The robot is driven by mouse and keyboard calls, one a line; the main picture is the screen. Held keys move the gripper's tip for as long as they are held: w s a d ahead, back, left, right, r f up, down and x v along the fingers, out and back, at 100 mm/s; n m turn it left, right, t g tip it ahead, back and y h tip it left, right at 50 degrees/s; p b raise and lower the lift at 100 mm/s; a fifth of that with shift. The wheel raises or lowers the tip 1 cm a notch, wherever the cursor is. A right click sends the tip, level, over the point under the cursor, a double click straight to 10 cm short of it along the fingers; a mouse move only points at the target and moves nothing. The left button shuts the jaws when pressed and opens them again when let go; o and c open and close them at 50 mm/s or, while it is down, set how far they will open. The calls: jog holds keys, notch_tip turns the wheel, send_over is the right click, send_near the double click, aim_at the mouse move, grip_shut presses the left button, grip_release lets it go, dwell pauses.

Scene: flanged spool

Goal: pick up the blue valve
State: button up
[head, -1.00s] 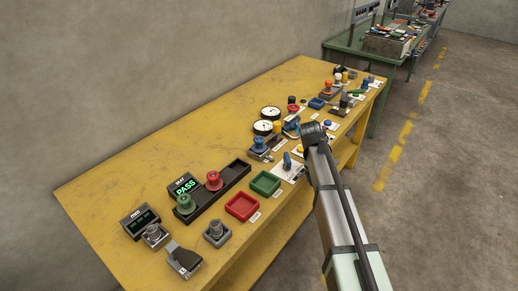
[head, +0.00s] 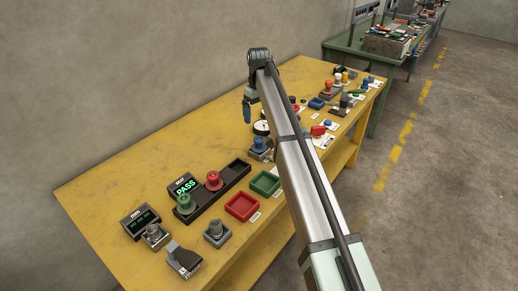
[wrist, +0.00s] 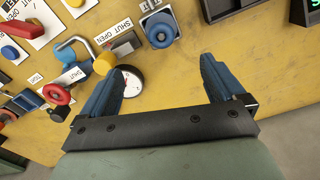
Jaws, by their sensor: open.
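A blue spool-shaped part (head: 259,146) sits upright on a grey base on the yellow bench. It also shows in the wrist view (wrist: 161,31), at the top, beyond the fingertips. Another blue body with a grey bent bar (wrist: 67,54) lies at the left of the wrist view. I cannot tell for certain which is the blue valve. My gripper (head: 247,119) hangs above the rear part of the bench. In the wrist view my gripper (wrist: 165,66) is open, with only bare bench between its blue fingers.
A round white gauge (wrist: 128,80) lies beside the left finger. A yellow knob (wrist: 104,63) and a red handwheel (wrist: 58,95) are further left. A green tray (head: 265,183), red tray (head: 242,206) and dark rack (head: 232,176) stand nearer the front. The rear left bench is clear.

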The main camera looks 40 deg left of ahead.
aim_at(259, 138)
notch_tip(259, 138, down, 8)
jog(key=shift+d+f, duration=0.1)
jog(key=shift+f, duration=0.1)
jog(key=shift+s+d+f, duration=0.15)
jog(key=shift+f, duration=1.15)
jog(key=shift+s+d+f, duration=0.1)
jog(key=shift+s+f, duration=0.05)
jog(key=shift+f, duration=1.15)
jog(key=c, duration=1.3)
jog(key=shift+c, duration=0.7)
jog(key=shift+r, duration=0.15)
